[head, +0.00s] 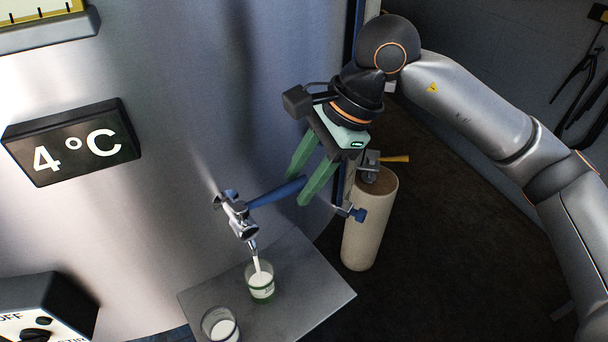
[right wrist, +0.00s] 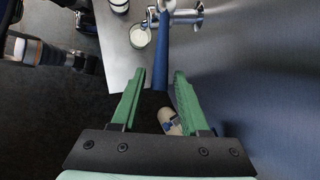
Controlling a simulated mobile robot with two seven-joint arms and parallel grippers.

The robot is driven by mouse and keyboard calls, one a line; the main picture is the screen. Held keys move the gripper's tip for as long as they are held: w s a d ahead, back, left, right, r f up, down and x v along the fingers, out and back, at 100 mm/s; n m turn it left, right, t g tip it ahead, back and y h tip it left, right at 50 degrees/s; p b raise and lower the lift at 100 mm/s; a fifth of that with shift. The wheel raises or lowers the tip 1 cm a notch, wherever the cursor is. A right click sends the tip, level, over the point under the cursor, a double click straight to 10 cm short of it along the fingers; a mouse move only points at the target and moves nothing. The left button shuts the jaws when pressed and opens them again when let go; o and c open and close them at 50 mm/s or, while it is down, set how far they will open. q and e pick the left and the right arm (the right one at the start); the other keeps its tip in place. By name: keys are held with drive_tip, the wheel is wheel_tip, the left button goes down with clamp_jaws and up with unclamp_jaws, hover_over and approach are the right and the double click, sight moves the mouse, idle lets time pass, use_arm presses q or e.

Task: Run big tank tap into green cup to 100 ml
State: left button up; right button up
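The big tank's tap (head: 238,215) has its blue lever (head: 275,192) pointing out to the right. A white stream runs from its spout into the green cup (head: 261,284), which stands on the grey shelf under it and holds white liquid; its exact level is too small to read. The cup also shows in the right wrist view (right wrist: 140,37). My right gripper (head: 296,188) is open, with its green fingers at the lever's outer end. In the right wrist view the blue lever (right wrist: 161,50) reaches between the fingertips; contact is unclear.
A second glass (head: 220,325) with white liquid stands near the green cup on the shelf (head: 315,292). A beige cylinder (head: 368,225) with a yellow-handled valve (head: 394,159) stands right of the shelf. A control box (head: 45,310) is at the lower left.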

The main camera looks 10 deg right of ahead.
drive_tip(key=shift+o, duration=0.8)
drive_tip(key=v, duration=1.2)
drive_tip(key=shift+d+r, duration=0.15)
drive_tip(key=shift+r, duration=0.1)
idle(5.8)
